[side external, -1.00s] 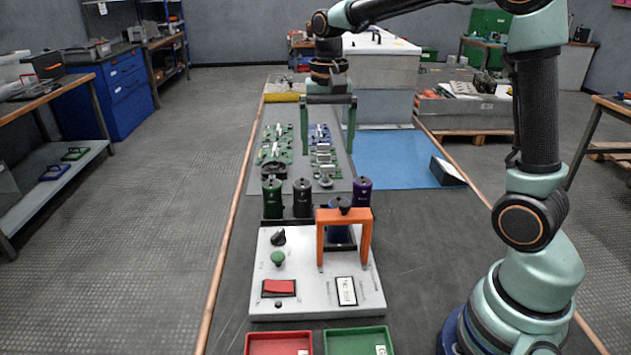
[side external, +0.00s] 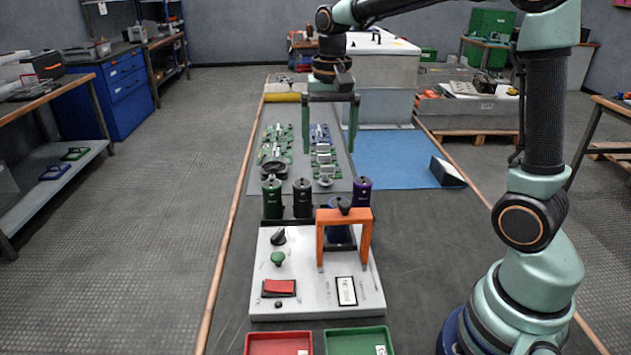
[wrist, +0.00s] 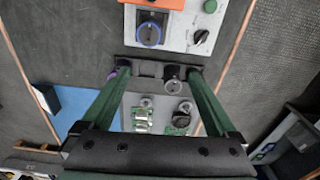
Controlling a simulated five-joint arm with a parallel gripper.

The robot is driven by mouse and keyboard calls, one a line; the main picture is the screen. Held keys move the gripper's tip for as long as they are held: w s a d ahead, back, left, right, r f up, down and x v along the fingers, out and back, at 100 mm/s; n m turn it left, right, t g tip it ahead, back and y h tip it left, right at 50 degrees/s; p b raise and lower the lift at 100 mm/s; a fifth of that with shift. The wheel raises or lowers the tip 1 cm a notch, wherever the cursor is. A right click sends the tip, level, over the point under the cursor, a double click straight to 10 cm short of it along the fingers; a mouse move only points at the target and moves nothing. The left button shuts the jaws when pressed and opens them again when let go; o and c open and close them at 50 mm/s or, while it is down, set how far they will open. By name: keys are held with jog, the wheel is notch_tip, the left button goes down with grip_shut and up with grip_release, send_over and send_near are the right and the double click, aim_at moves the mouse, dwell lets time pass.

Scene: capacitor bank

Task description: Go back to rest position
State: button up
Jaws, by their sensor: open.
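My gripper (side external: 330,152) is open and empty, with its two green fingers pointing down above the circuit boards, behind the row of capacitors. In the wrist view the open fingers (wrist: 157,74) frame the rack area. A green capacitor (side external: 272,197), a black capacitor (side external: 303,198) and a purple capacitor (side external: 362,192) stand upright in the rack. A dark blue capacitor (side external: 339,234) stands under the orange bridge (side external: 344,216) on the white test panel (side external: 310,300); its round top shows in the wrist view (wrist: 149,34). In the wrist view, my fingers partly hide the rack's ends.
Green and blue circuit boards (side external: 277,143) lie on the grey mat behind the rack. A blue mat (side external: 390,150) with a dark box (side external: 447,171) is to the right. A red tray (side external: 278,344) and a green tray (side external: 357,341) sit at the front.

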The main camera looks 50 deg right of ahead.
jog(key=s+a+r+n+t, duration=0.1)
jog(key=s+a+n+t, duration=0.3)
jog(key=s+n, duration=0.4)
jog(key=shift+s+a+r+n+t, duration=0.15)
jog(key=shift+s+a+n+t, duration=0.35)
jog(key=shift+s, duration=1.15)
jog(key=shift+d, duration=0.1)
